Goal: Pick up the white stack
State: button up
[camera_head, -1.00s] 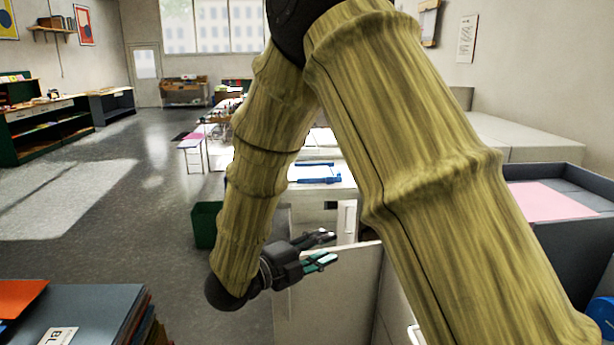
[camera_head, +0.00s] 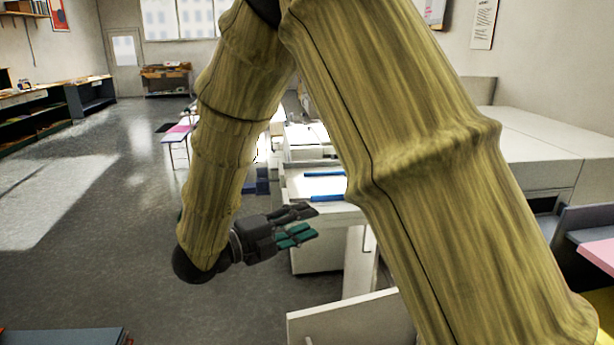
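I cannot pick out a white stack with certainty. A flat white sheet or pile (camera_head: 312,186) with blue bars lies on a white cabinet top beyond my gripper, partly hidden by my arm. My gripper (camera_head: 306,224) has dark fingers with green pads. It hangs in the air in front of the cabinet, pointing right, with its fingers apart and nothing between them.
A white panel (camera_head: 345,322) stands low in front. White counters (camera_head: 560,140) and a grey tray with a pink sheet (camera_head: 600,254) are at the right. A dark board (camera_head: 65,337) is at the lower left. Open floor (camera_head: 100,240) lies at the left.

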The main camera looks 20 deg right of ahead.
aim_at(298, 189)
jog(key=i, duration=1.05)
